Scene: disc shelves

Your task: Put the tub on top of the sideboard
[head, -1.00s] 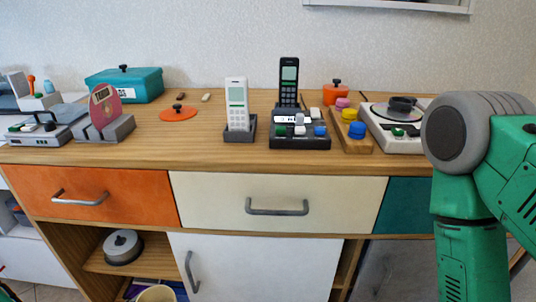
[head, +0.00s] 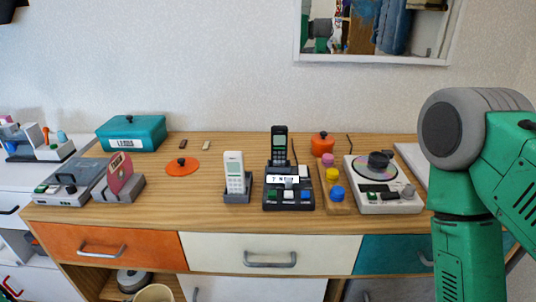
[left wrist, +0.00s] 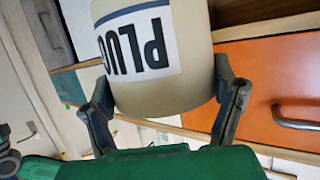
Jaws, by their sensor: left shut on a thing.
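The cream tub (left wrist: 160,85) has a white label with dark letters reading "PLU…", upside down in the left wrist view. My left gripper (left wrist: 168,105) is shut on it, with a finger on each side. In the head view only the tub's rim (head: 155,293) shows, at the bottom edge, in front of the sideboard and below its top. The sideboard (head: 215,180) has a wooden top with orange, cream and teal drawers. My left gripper is outside the head view. My right arm shows at the right, but its gripper is out of view.
The top holds a teal box (head: 132,132), an orange lid (head: 182,167), a white phone (head: 234,173), a black phone set (head: 289,188), a turntable (head: 382,185) and a grey device (head: 70,182). Bare wood lies between the orange lid and the front edge.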

